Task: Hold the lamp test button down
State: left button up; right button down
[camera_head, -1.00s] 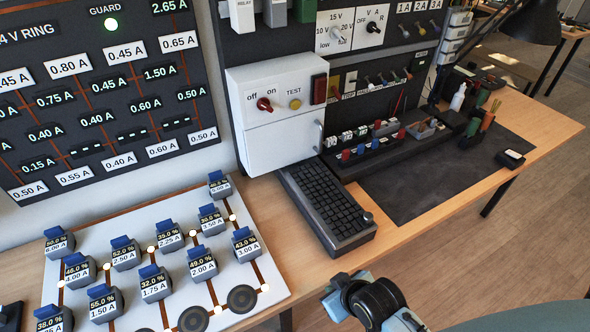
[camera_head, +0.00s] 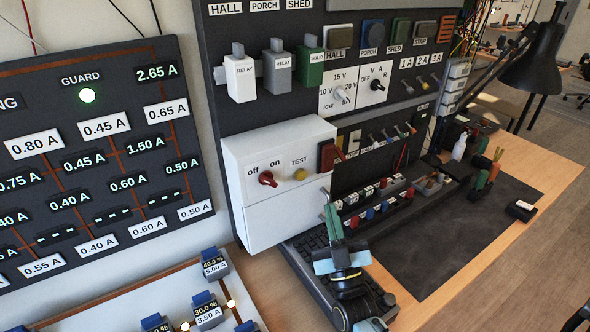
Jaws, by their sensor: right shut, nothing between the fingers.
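My left gripper is not in view.
A black keyboard (camera_head: 299,250) lies below the box, partly behind my right arm. A small rack (camera_head: 375,208) with red and blue parts stands right of the gripper. A dark mat (camera_head: 440,240) covers the bench, mostly bare. A black lamp (camera_head: 533,60) stands at the upper right.

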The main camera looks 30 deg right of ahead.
jog(key=shift+s+d+r+t+h, duration=0.25)
jog(key=shift+r+t+h, duration=0.15)
jog(key=shift+r+h, duration=0.15)
jog(key=b, duration=0.4)
send_near(301, 175)
notch_tip(301, 175, up, 5)
jog(key=w+d, duration=0.2)
jog(key=w, duration=0.1)
jog(key=shift+y, duration=0.25)
jog(key=shift+s, duration=0.1)
dwell(0.5)
dwell(0.8)
jog(key=shift+w, duration=0.45)
